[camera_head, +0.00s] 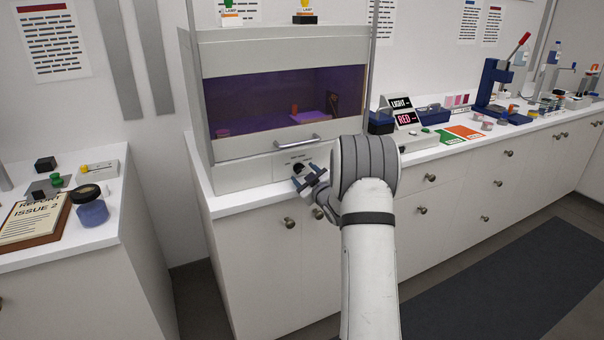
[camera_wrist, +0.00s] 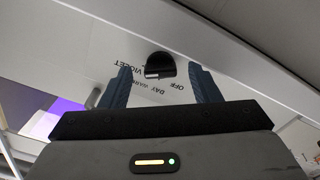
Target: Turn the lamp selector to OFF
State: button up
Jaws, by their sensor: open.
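The lamp selector (camera_wrist: 160,65) is a black knob on the pale front panel of the light cabinet (camera_head: 230,177). Printed words sit around it, upside down in the wrist view; I read OFF, DAY and VIOLET, and another word looks like WARM. A pale mark shows on the knob's lower edge, but I cannot tell which word it points at. The cabinet glows violet inside. My gripper (camera_wrist: 160,72) is open, one blue finger on each side of the knob, with gaps visible.
A handled glass window (camera_head: 260,105) is above the panel. Signs reading LIGHT and RED (camera_head: 403,112) stand right of the cabinet, beside blue trays and coloured cards. A separate left counter holds a clipboard (camera_head: 35,217) and a blue jar (camera_head: 92,212).

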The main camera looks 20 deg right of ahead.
jog(key=shift+w, duration=0.8)
jog(key=shift+c, duration=0.6)
